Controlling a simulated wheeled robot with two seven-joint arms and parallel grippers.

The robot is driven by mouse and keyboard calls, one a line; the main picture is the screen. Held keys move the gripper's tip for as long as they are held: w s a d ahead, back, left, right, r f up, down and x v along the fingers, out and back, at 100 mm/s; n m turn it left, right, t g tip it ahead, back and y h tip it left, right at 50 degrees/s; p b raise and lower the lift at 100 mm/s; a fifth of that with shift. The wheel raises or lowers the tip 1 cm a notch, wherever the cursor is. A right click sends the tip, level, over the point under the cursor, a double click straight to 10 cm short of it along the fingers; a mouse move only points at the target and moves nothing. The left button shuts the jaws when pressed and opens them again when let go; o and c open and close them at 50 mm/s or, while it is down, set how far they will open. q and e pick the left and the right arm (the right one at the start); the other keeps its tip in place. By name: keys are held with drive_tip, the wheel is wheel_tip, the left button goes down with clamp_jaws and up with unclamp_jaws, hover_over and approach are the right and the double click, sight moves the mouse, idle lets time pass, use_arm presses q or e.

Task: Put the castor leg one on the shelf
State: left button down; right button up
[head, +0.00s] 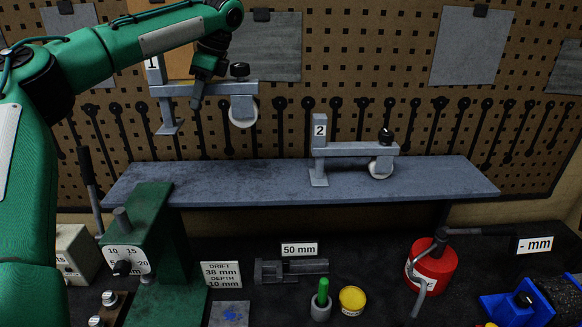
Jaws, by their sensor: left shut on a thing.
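Castor leg one is a grey metal bar (218,89) with an upright plate marked 1, a foot at its left and a white wheel under a black knob at its right. My left gripper (198,95) comes down from above and is shut on its bar. The leg is level, and its foot and wheel appear clear above the left part of the grey-blue shelf (240,184). A similar castor leg two (350,149), marked 2, stands on the shelf's right half. My right gripper is not in view.
A pegboard with hanging spanners stands behind the shelf. On the dark bench in front are a green dial device (158,235), a grey 50 mm block (291,270), a yellow pot (352,300), a red can (432,266) and a blue clamp (518,306). The shelf's left half is clear.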

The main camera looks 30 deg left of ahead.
use_arm(q)
drive_tip(key=shift+r, duration=0.2)
drive_tip(key=shift+s+f, duration=0.1)
drive_tip(key=shift+f, duration=0.05)
wheel_tip(320, 180, down, 19)
drive_tip(key=shift+s+r+p, duration=0.1)
drive_tip(key=shift+p, duration=0.35)
drive_tip(key=shift+f, duration=0.45)
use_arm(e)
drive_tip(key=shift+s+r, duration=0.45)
